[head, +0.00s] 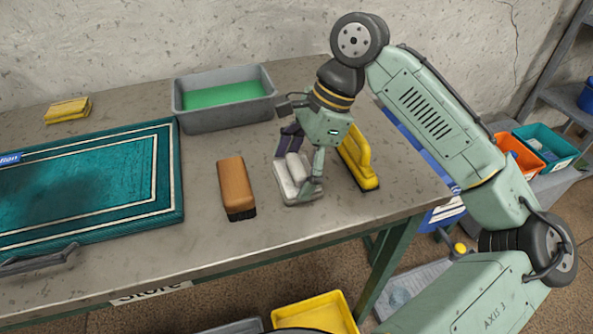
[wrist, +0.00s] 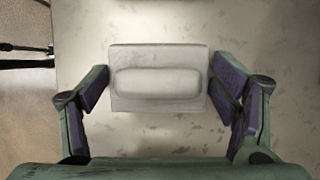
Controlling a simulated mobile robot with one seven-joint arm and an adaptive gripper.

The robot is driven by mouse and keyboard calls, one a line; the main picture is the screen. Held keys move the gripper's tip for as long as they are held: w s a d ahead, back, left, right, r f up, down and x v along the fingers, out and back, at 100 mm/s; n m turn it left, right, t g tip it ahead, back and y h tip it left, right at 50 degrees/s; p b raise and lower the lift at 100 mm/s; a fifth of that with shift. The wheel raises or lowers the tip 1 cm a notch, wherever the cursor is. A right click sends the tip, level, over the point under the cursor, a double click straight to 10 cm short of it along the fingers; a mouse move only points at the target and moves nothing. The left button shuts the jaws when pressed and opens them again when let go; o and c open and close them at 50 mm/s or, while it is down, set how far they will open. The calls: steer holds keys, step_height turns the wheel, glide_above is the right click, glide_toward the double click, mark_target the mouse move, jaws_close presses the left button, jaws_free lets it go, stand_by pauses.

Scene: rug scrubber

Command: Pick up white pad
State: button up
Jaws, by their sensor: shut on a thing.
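The white pad (head: 290,187) is a pale block with a raised rounded grip along its middle. In the head view it is at the table's right part, between the brown brush and the yellow-handled tool. I cannot tell whether the pad is clear of the table.
A brown brush (head: 236,184) lies left of the pad, and a yellow-handled tool (head: 357,158) close right. A grey tub (head: 224,119) with green inside stands behind. A teal rug (head: 95,185) lies left, with a yellow sponge (head: 67,110) behind it. The table's (head: 220,245) front edge is near.

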mark_target(296, 163)
step_height(296, 163, up, 18)
stand_by(0.5)
steer(key=o, duration=0.7)
steer(key=shift+c, duration=0.2)
steer(key=c, duration=0.8)
